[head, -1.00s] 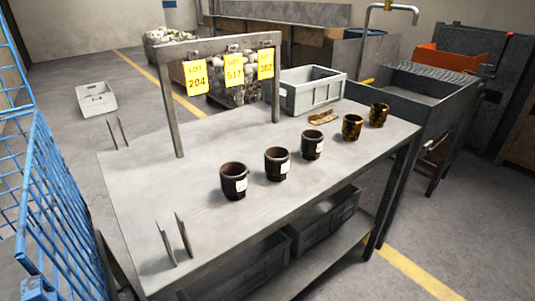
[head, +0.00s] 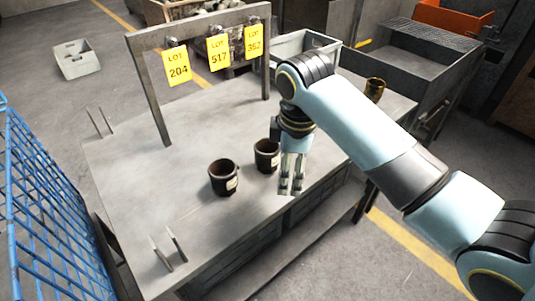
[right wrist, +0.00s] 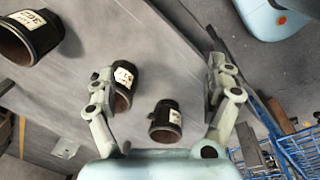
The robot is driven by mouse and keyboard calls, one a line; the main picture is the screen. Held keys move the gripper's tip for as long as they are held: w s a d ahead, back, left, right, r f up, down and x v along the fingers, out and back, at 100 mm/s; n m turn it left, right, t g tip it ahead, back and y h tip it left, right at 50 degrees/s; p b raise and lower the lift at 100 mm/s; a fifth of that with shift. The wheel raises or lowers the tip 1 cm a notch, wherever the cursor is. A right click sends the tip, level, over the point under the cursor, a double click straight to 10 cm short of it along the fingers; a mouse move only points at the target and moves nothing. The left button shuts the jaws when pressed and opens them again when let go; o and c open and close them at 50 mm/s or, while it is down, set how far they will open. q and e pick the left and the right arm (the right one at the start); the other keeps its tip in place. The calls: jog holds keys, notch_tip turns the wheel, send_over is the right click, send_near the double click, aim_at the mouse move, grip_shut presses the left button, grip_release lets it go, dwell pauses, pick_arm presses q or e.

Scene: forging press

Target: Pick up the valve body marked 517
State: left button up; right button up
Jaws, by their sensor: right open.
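Dark, cup-shaped valve bodies with pale labels stand upright on the grey table. In the head view I see one (head: 223,178) in front and a second (head: 267,155) just left of my right gripper (head: 290,188). My right gripper points down, open and empty. The right wrist view shows a large one (right wrist: 28,38) at upper left, one (right wrist: 123,88) beside the left finger and partly behind it, and one (right wrist: 165,122) between the open fingers (right wrist: 162,75). My left gripper is out of view.
A metal frame on the table (head: 105,175) carries yellow tags for lots 204 (head: 177,67), 517 (head: 218,51) and 352 (head: 254,41). Upright metal plates (head: 168,252) stand at the front left.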

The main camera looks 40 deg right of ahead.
aim_at(268, 155)
jog(key=w+r+n+g, duration=0.1)
jog(key=w+r+n, duration=0.4)
jog(key=w, duration=0.4)
jog(key=shift+n+y, duration=0.3)
jog(key=f, duration=0.6)
jog(key=d+f, duration=0.1)
jog(key=f, duration=0.3)
jog(key=shift+w, duration=0.25)
jog(key=c, duration=1.6)
